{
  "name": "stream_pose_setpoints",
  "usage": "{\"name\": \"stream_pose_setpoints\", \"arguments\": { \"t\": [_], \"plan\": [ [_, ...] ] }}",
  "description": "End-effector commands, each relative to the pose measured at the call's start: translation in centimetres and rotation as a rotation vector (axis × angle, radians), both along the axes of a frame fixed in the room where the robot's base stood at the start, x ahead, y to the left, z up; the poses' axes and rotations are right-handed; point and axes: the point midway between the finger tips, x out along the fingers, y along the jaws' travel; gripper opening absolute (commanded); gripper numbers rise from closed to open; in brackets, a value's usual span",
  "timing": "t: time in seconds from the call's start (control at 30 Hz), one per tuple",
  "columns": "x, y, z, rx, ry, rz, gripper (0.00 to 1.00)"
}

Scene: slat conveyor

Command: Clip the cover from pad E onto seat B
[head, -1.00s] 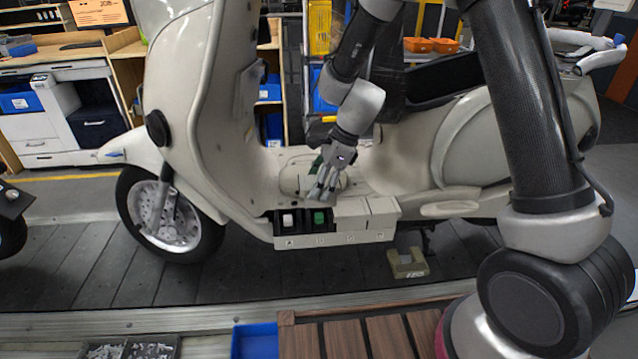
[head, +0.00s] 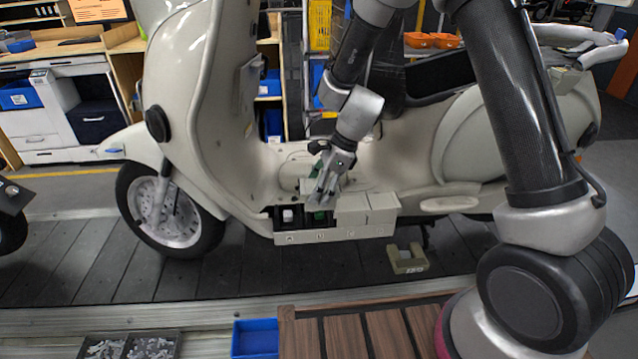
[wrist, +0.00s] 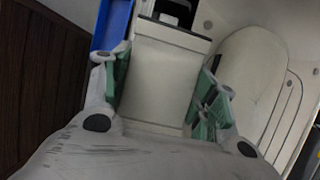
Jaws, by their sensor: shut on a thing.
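My gripper (head: 324,195) is over the row of seats on the scooter's footboard, with its fingers above seat B (head: 319,217). It is shut on a pale cover (wrist: 165,75), which lies between the two green finger pads in the wrist view. Seat B shows a green block inside, now in shade and partly hidden by the fingers. Whether the cover touches the seat cannot be told. Seat A (head: 288,216), to the left, is uncovered with a white block inside. The two places to the right carry pale covers (head: 367,207). I cannot make out pad E.
The cream scooter (head: 210,130) stands on the dark slat conveyor (head: 90,260). A tan notched block (head: 407,259) is below the seat row at right. In front are a blue bin (head: 254,338), a tray of small parts (head: 130,346) and a slatted wooden bench (head: 345,338).

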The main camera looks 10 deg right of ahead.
Motion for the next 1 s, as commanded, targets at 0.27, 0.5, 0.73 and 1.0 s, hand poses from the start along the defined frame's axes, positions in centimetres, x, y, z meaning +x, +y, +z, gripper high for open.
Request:
{"name": "stream_pose_setpoints", "arguments": {
  "t": [0.27,0.5,0.73,1.0],
  "plan": [
    [0.0,0.0,-1.6,0.000,0.002,0.000,0.34],
    [0.0,0.0,-2.9,0.000,0.001,-0.002,0.34],
    [0.0,0.0,-4.1,0.001,0.002,-0.001,0.34],
    [0.0,0.0,-5.0,0.001,0.002,-0.001,0.34]
  ]
}}
